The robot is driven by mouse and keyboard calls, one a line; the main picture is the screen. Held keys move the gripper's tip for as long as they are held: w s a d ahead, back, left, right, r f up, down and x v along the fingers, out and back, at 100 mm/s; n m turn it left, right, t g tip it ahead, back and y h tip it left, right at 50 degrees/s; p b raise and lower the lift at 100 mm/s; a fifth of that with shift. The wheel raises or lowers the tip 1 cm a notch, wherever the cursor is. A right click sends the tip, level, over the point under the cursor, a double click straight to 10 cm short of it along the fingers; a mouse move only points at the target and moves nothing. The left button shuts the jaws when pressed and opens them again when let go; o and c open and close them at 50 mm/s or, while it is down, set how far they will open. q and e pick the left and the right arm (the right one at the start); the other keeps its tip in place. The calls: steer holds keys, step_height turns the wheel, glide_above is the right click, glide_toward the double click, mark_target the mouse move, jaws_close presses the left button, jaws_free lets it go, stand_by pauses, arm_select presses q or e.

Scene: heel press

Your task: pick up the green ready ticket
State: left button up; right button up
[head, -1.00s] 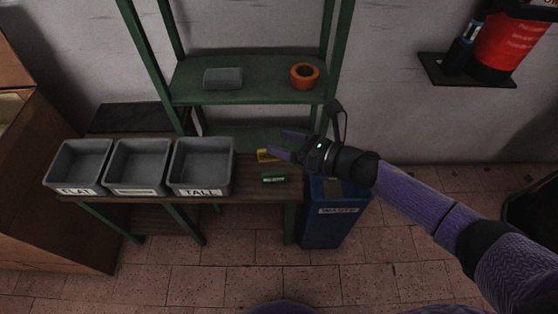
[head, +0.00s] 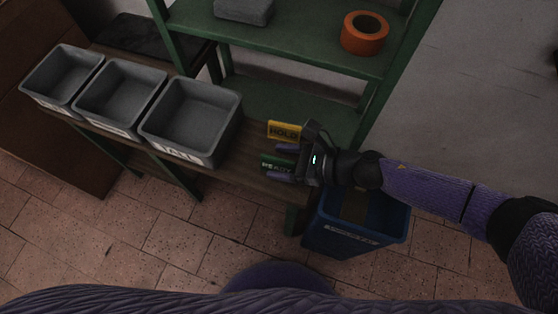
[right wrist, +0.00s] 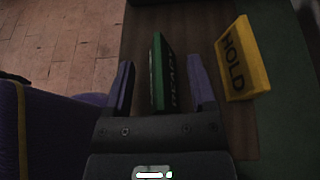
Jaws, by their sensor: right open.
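The green ready ticket (head: 274,162) lies at the right end of the wooden bench, just in front of the yellow hold ticket (head: 284,130). In the right wrist view the green ticket (right wrist: 158,72) stands between the two purple fingers of my right gripper (right wrist: 160,85), with a gap on each side. My right gripper (head: 287,162) is open and reaches in from the right in the head view. The yellow hold ticket (right wrist: 243,58) is to the right of the fingers in the wrist view, outside them. My left gripper is not in view.
Three grey bins stand on the bench to the left, the nearest being the tall bin (head: 190,120). A green shelf (head: 290,45) rises behind, with an orange roll (head: 364,33) on it. A blue waste bin (head: 350,235) stands below my right wrist.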

steer(key=shift+w+a+f, duration=0.1)
steer(key=shift+a+f, duration=0.1)
steer(key=shift+a, duration=0.3)
jaws_close()
